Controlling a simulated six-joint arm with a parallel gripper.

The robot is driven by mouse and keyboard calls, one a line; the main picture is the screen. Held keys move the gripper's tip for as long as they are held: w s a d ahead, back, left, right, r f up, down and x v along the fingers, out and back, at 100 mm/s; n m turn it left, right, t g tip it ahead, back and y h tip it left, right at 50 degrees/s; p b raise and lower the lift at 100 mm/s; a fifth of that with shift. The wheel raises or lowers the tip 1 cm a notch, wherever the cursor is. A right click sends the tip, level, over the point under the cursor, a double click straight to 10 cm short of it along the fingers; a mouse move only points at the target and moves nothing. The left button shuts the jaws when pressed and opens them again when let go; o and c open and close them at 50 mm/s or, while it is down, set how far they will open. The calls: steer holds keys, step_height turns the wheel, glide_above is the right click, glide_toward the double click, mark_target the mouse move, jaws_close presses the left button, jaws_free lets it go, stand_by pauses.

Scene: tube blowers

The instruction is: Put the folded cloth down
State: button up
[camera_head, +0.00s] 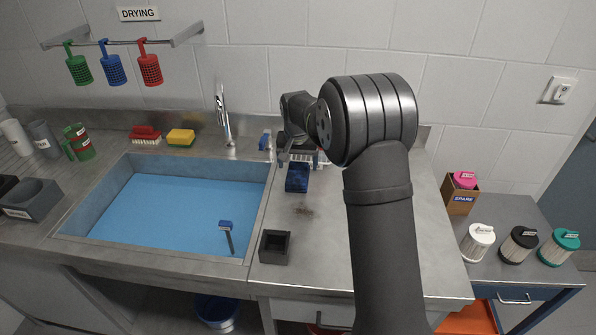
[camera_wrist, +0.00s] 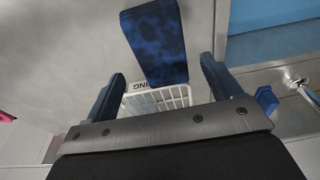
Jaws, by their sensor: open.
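The folded cloth (camera_head: 297,178) is dark blue and mottled. It lies on the steel counter to the right of the sink, in front of a white wire rack. In the wrist view the cloth (camera_wrist: 155,42) shows as a flat blue strip ahead of the fingers. My gripper (camera_head: 288,156) is just behind the cloth, over the rack, partly hidden by my own arm. In the wrist view my gripper (camera_wrist: 162,70) is open, with a blue finger on each side and clear space to the cloth's sides. I cannot tell whether any part touches it.
The white wire rack (camera_wrist: 165,100) stands beneath the gripper with a label. A dark square holder (camera_head: 275,248) and a brown stain (camera_head: 304,211) are on the counter. The tap (camera_head: 223,110) rises behind the sink.

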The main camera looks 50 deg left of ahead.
mark_target(298, 172)
step_height(298, 172, up, 7)
steer(key=shift+s+d, duration=0.4)
steer(key=shift+s, duration=0.05)
steer(key=f, duration=0.4)
steer(key=w+a+f, duration=0.1)
steer(key=f, duration=0.7)
steer(key=shift+w+a+f, duration=0.1)
steer(key=shift+w+a, duration=0.1)
step_height(298, 172, up, 3)
steer(key=shift+f, duration=0.1)
steer(key=shift+r, duration=0.75)
